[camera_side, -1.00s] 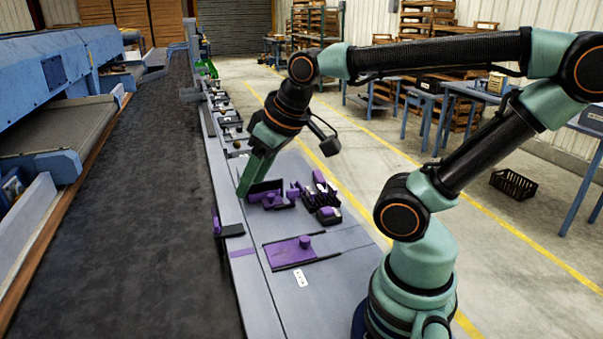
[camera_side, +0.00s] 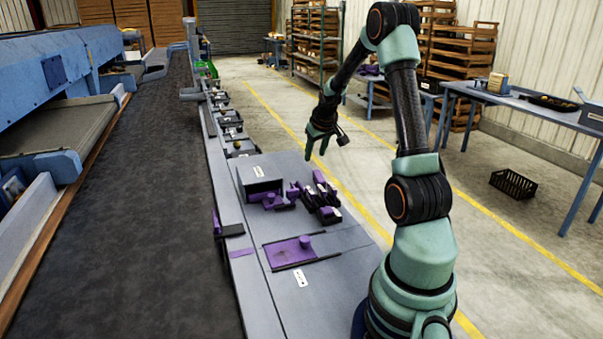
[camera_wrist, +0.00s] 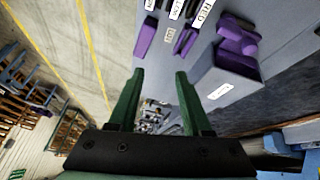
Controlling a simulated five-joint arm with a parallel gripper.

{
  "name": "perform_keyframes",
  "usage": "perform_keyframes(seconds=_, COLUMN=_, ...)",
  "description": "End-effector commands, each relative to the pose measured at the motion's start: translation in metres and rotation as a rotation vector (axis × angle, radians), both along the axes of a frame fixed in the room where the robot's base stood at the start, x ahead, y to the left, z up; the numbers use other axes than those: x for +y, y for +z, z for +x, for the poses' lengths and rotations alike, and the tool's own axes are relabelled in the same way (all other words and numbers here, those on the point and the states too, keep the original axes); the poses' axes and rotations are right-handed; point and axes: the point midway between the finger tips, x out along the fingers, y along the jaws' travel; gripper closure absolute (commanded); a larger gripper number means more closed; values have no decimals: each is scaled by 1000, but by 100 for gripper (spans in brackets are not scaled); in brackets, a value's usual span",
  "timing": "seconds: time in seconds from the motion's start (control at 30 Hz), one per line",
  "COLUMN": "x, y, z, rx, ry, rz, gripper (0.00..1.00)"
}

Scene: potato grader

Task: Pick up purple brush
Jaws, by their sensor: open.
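Several purple and black items (camera_side: 318,200) lie close together on the grey worktop (camera_side: 325,285); I cannot tell for sure which is the purple brush. In the wrist view a purple block (camera_wrist: 145,37) and a slimmer purple-and-black piece (camera_wrist: 186,41) lie beyond my fingertips. A knobbed purple object (camera_wrist: 238,40) lies to their right, by a grey box (camera_wrist: 222,78). My gripper (camera_side: 316,152) is open and empty, raised above the far right edge of the worktop, apart from the items. It also shows in the wrist view (camera_wrist: 160,76).
A purple plate with a knob (camera_side: 290,251) lies nearer on the worktop. The dark conveyor belt (camera_side: 140,230) runs along the left. Small dark bins (camera_side: 230,120) line the far side. The floor right of the worktop is clear near my gripper.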

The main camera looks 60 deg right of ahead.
Motion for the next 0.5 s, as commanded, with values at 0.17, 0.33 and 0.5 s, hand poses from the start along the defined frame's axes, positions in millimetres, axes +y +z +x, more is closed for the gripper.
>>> perform_keyframes(seconds=0.17, x=-29, y=-20, z=-17, rx=8, ry=-43, rz=-5, gripper=51)
perform_keyframes(seconds=0.33, x=-36, y=-34, z=-14, rx=10, ry=-44, rz=-4, gripper=51)
perform_keyframes(seconds=0.5, x=-45, y=-57, z=-7, rx=10, ry=-44, rz=-3, gripper=51)
